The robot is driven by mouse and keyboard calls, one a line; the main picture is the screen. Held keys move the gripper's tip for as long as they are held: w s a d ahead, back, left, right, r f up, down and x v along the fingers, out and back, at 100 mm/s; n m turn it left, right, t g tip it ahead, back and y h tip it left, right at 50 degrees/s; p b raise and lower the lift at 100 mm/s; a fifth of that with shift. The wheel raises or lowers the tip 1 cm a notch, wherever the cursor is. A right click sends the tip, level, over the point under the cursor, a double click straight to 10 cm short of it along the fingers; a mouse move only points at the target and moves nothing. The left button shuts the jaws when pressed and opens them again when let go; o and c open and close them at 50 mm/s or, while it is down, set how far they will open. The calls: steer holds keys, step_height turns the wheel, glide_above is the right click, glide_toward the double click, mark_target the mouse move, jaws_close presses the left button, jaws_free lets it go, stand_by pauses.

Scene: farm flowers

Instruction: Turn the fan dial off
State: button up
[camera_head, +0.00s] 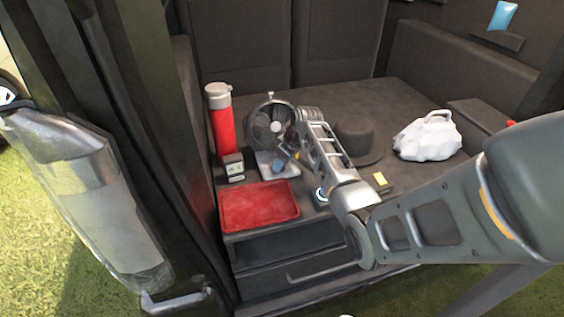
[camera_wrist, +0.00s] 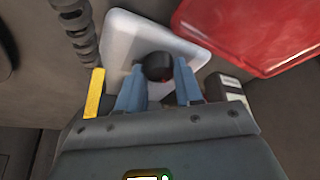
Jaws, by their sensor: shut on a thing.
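The fan (camera_head: 268,124) stands on the dark surface, with a round dark cage and a pale base (camera_head: 282,168). In the wrist view its white base plate (camera_wrist: 120,50) lies under my gripper (camera_wrist: 160,85). The black round dial (camera_wrist: 158,66) sits on that plate between my two blue fingers. The fingers are shut on the dial, one on each side. In the head view my gripper (camera_head: 283,162) is low in front of the fan, and the dial is hidden behind it.
A red tray (camera_head: 258,205) lies in front of the fan, and a red flask (camera_head: 220,122) stands to its left. A small box (camera_head: 233,167) is beside the flask. A dark hat (camera_head: 357,140) and a white bag (camera_head: 428,137) lie to the right.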

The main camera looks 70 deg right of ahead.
stand_by(0.3)
steer(key=o, duration=1)
steer(key=shift+r, duration=0.15)
steer(key=v, duration=0.7)
steer(key=shift+r, duration=0.2)
steer(key=shift+s, duration=0.15)
steer(key=shift+a, duration=0.1)
